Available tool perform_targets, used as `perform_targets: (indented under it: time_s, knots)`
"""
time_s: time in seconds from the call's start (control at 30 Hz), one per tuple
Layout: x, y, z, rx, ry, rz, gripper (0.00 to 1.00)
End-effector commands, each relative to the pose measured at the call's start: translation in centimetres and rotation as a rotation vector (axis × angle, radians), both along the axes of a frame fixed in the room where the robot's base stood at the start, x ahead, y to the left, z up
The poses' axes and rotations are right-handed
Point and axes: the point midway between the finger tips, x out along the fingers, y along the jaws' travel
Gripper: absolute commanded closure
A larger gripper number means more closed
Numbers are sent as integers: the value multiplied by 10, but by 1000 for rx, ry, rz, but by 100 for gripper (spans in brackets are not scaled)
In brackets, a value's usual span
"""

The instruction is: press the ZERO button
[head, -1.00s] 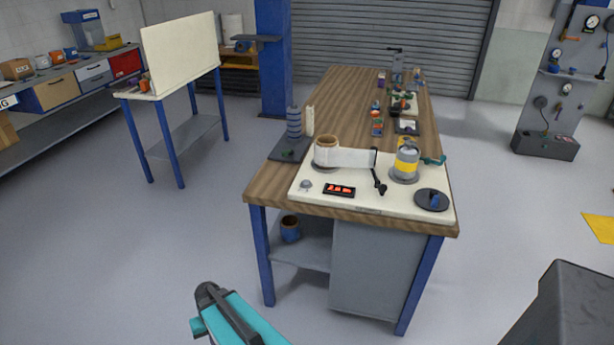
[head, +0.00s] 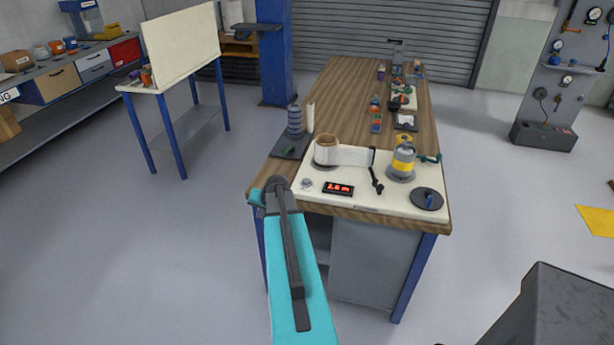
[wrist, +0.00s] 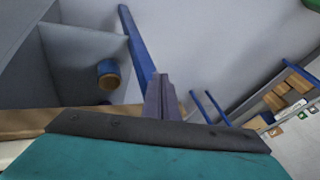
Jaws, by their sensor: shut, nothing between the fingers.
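A small round pale button (head: 306,184) sits on the cream panel (head: 392,203) at the bench's near end. It is left of a black display (head: 339,188) with red digits. I cannot read any label on the button, so I cannot tell if it is the ZERO button. My teal arm rises in front of the bench's near left corner in the head view; the fingers cannot be made out there. In the wrist view my gripper (wrist: 161,92) is shut and empty, with the bench leg and lower shelf beyond. The button does not show in the wrist view.
The panel also carries a roll with a white film strip (head: 350,156), a yellow-banded cylinder (head: 402,160), a black lever (head: 376,180) and a dark round knob (head: 427,199). A dark stand with stacked rings (head: 294,122) is behind left. The floor left is clear.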

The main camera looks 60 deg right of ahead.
Motion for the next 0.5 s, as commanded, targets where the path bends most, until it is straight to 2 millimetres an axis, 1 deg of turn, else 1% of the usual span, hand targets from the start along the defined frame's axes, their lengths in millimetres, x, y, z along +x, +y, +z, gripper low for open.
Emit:
perform_targets:
  time_s: [0.03, 0.07, 0.1, 0.17, 0.2, 0.4, 0.5]
  knots:
    - [-5, -21, 20, -12, -21, -31, 100]
    - [-7, -30, 28, -18, -33, -47, 100]
    - [-11, -44, 41, -27, -50, -70, 100]
    - [-17, -64, 58, -39, -74, -104, 100]
    - [-22, -77, 71, -48, -90, -124, 100]
    - [-50, -139, 130, -95, -163, -227, 100]
    - [-64, -163, 154, -114, -193, -269, 100]
